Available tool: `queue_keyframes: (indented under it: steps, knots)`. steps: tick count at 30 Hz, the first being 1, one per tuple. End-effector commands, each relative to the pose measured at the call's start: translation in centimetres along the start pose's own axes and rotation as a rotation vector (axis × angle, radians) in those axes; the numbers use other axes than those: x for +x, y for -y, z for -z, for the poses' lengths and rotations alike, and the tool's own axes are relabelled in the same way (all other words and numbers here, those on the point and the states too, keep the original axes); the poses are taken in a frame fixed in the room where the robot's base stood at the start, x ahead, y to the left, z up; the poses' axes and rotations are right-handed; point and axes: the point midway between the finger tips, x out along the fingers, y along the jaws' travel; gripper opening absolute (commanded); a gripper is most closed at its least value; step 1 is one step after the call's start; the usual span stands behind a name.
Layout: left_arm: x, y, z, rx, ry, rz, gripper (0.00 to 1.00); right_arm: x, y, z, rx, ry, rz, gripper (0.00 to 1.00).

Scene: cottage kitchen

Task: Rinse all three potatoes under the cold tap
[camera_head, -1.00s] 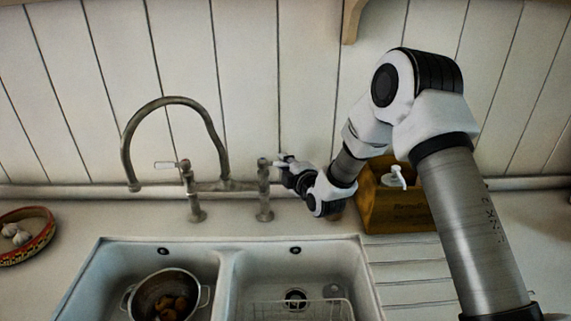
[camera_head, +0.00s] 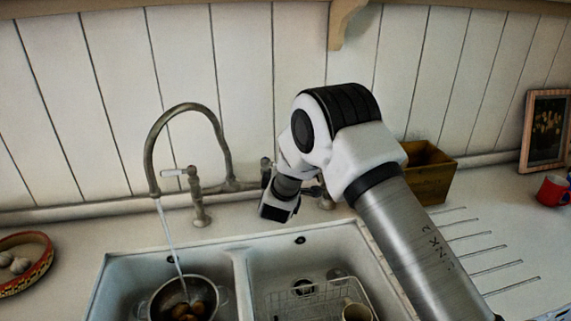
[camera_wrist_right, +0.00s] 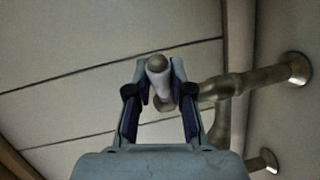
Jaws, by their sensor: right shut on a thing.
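Brown potatoes (camera_head: 185,311) lie in a metal colander (camera_head: 214,291) in the left basin; I cannot count them surely. A thin stream of water (camera_head: 168,235) runs from the curved tap spout (camera_head: 183,107) down into the colander. The tap's left white lever (camera_head: 173,172) points left. My right gripper (camera_wrist_right: 158,68) is shut on the white handle (camera_wrist_right: 158,77) of the right tap lever, as the right wrist view shows. In the head view my arm mostly hides this gripper. My left gripper is out of view.
The right basin (camera_head: 340,240) holds a wire rack (camera_head: 290,300) with a cup (camera_head: 355,311). A patterned bowl (camera_head: 40,270) stands at far left. A wooden box (camera_head: 432,180), a red mug (camera_head: 553,190) and a picture frame (camera_head: 546,130) are at right.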

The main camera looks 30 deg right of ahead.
Motion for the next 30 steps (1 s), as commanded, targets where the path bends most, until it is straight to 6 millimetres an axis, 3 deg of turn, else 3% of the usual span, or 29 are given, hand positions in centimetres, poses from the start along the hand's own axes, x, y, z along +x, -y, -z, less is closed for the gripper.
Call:
queue_keyframes:
  steps: [10, 26, 27, 28, 30]
  knots:
    - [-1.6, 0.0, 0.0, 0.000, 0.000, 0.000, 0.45, -0.8, -0.2, 0.5, 0.030, 0.155, -0.029, 0.00]
    - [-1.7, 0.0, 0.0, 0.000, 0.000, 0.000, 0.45, -0.8, -0.1, 0.5, 0.035, 0.182, -0.033, 0.00]
    - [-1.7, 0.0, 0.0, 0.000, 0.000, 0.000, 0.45, -0.8, -0.1, 0.5, 0.035, 0.182, -0.033, 0.35]
    - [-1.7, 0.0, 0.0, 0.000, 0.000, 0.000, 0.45, -0.8, -0.1, 0.5, 0.035, 0.182, -0.033, 0.46]
    - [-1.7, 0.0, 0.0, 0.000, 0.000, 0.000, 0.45, -0.8, -0.1, 0.5, 0.034, 0.182, -0.032, 0.47]
